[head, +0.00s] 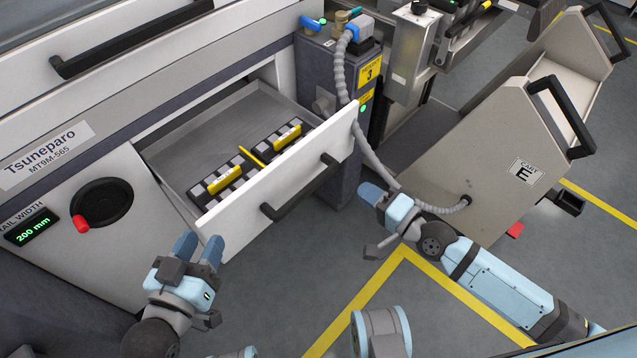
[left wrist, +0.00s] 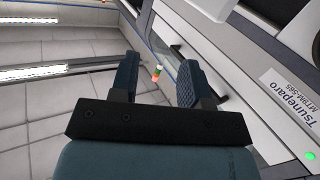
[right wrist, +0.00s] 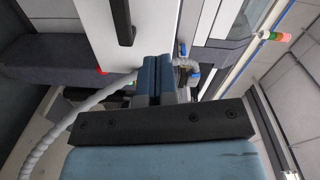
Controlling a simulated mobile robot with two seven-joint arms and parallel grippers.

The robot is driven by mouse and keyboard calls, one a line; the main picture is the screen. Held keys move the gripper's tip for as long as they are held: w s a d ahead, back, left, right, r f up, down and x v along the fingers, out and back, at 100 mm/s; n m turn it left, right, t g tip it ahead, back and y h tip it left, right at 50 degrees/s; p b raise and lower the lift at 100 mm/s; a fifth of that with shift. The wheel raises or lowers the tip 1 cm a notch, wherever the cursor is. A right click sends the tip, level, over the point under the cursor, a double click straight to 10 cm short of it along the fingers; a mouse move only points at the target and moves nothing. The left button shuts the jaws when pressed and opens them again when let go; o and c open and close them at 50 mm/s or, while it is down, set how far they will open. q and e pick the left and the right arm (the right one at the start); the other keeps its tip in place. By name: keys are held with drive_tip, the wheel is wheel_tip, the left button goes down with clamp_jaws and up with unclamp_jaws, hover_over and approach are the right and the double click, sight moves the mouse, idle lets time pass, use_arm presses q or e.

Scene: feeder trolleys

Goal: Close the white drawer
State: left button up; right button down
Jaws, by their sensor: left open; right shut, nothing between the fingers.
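The white drawer (head: 285,163) stands pulled out from the machine, with a black bar handle (head: 301,187) on its front. Its grey tray holds dark feeder parts with yellow labels (head: 225,179). My left gripper (head: 199,246) is open and empty, in front of the drawer's left end and apart from the handle. Its spread fingers also show in the left wrist view (left wrist: 158,80). My right gripper (head: 371,194) is shut and empty, to the right of the drawer front and apart from it. Its closed fingers show in the right wrist view (right wrist: 158,80).
A grey corrugated hose (head: 366,140) hangs right of the drawer, close to my right gripper, and runs to a cart marked E (head: 500,150). A red-knobbed dial (head: 100,204) sits on the machine's left front. Open floor with yellow lines (head: 365,300) lies before the drawer.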

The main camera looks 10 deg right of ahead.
wheel_tip(320, 180, down, 3)
drive_tip(key=w+m+b, duration=0.2)
drive_tip(key=b, duration=0.1)
approach(314, 154)
drive_tip(key=shift+m+t, duration=0.3)
drive_tip(key=x, duration=0.6)
drive_tip(key=shift+w+f, duration=0.1)
drive_tip(key=shift+f, duration=0.2)
drive_tip(key=shift+w+a, duration=0.4)
drive_tip(key=shift+w, duration=0.05)
use_arm(q)
drive_tip(key=shift+s+d+f+t, duration=0.1)
drive_tip(key=shift+s+f+t, duration=0.05)
drive_tip(key=shift+f, duration=0.3)
drive_tip(key=shift+s+d+f+t, duration=0.1)
drive_tip(key=shift+s+f+t, duration=0.05)
drive_tip(key=shift+f, duration=0.3)
use_arm(e)
drive_tip(key=shift+w, duration=0.1)
use_arm(q)
drive_tip(key=shift+r, duration=0.1)
